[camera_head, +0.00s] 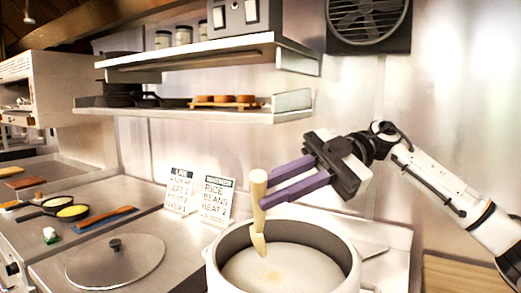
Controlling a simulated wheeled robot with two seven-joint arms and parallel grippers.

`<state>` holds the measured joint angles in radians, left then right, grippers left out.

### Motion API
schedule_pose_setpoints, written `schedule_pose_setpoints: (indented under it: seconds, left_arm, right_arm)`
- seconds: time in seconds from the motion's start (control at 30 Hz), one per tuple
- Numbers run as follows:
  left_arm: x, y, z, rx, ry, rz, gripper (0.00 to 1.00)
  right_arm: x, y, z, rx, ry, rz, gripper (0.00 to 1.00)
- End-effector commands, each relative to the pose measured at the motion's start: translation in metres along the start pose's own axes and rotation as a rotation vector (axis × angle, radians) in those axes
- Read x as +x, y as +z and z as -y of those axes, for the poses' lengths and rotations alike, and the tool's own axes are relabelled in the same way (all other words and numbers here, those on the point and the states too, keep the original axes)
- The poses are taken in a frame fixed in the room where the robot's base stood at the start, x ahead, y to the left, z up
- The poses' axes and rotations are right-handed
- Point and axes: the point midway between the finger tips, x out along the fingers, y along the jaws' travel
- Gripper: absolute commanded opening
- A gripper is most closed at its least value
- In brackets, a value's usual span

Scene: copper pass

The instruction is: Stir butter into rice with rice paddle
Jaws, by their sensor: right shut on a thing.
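A wooden rice paddle (258,188) stands nearly upright, its lower end down in a large pot (213,262). My right gripper (264,194), with purple fingers, reaches in from the right above the pot and is shut on the paddle's handle. Whether the paddle's tip touches the rice is hard to tell. My left gripper is not in view.
A round lid (115,262) lies on the counter left of the pot. Two recipe cards (215,199) stand behind the pot. Shelves (190,113) hang above at the left.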

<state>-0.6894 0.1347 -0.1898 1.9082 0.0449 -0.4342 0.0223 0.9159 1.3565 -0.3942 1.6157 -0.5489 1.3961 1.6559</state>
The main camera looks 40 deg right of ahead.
Motion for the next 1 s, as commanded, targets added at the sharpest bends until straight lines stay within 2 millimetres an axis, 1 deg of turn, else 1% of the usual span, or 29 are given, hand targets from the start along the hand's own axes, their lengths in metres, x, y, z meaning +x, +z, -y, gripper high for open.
schedule_pose_setpoints:
  seconds: [0.03, 0.2, 0.5, 1.0]
  left_arm:
    - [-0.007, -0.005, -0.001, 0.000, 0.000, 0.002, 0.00]
    - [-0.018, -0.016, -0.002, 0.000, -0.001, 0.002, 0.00]
    - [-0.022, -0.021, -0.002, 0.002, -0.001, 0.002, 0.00]
    - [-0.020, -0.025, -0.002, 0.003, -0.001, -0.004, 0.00]
  right_arm:
    - [-0.002, -0.007, -0.004, 0.001, 0.000, 0.000, 0.00]
    - [-0.005, -0.018, -0.011, 0.001, -0.001, -0.001, 0.00]
    - [-0.017, -0.032, -0.016, 0.004, 0.013, 0.008, 0.00]
    - [-0.019, -0.034, -0.017, 0.004, 0.015, 0.008, 0.00]
